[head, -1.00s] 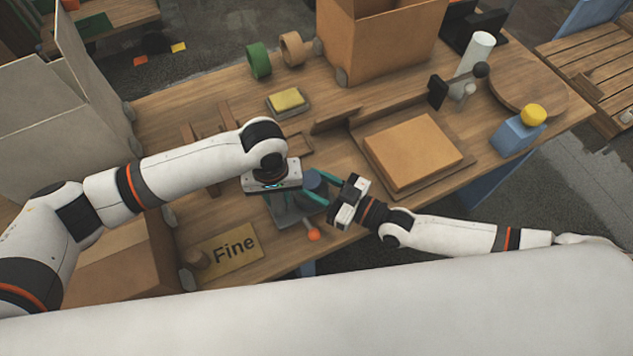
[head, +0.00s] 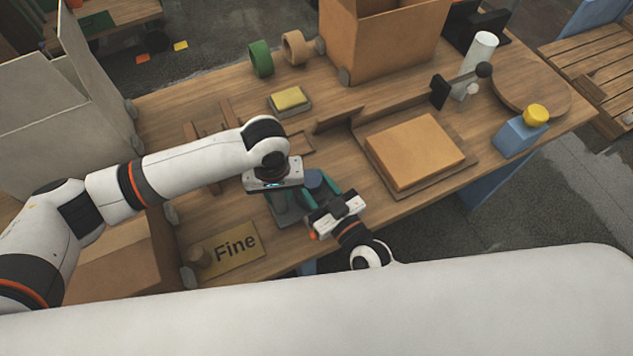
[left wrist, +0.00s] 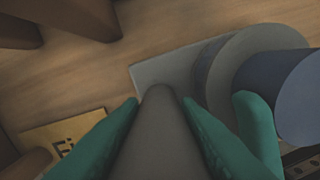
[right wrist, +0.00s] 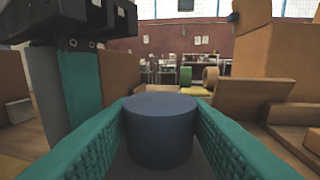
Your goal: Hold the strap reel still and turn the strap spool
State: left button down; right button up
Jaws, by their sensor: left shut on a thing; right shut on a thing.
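The strap reel (head: 288,213) stands near the front table edge, partly hidden under my left gripper (head: 284,197). In the left wrist view, green fingers are shut on its grey upright post (left wrist: 160,135); a grey base plate (left wrist: 160,72) shows behind. The strap spool, a blue cylinder (head: 314,179), is beside the post, against a grey disc (left wrist: 240,62). My right gripper (head: 325,190) reaches the spool from the front right. In the right wrist view, its teal fingers are shut on the spool (right wrist: 160,130), one on each side. The spool's markings cannot be made out.
An orange knob (head: 312,236) shows by my right gripper. A "Fine" plate (head: 228,247) lies left of the reel. A flat brown box (head: 415,150) on a tray lies right. A yellow sponge (head: 289,98) and tape rolls (head: 260,58) are farther back.

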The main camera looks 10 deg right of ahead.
pick_arm(q)
jog(key=shift+d, duration=0.1)
pick_arm(e)
jog(key=shift+a+r+m+t+h, duration=0.15)
jog(key=shift+m+t+h, duration=0.15)
jog(key=shift+m+h, duration=0.45)
jog(key=shift+a+m+t+h, duration=0.15)
jog(key=shift+m+t+h, duration=0.15)
jog(key=shift+m+h, duration=0.45)
pick_arm(q)
jog(key=shift+s, duration=0.1)
pick_arm(e)
jog(key=shift+h, duration=0.5)
jog(key=o, duration=1)
jog(key=shift+s, duration=0.1)
jog(key=shift+s+d, duration=0.1)
jog(key=shift+s+d+f, duration=0.1)
jog(key=shift+s+f, duration=0.1)
jog(key=shift+s, duration=0.2)
jog(key=v, duration=1)
jog(key=shift+s+d, duration=0.1)
jog(key=shift+s, duration=0.3)
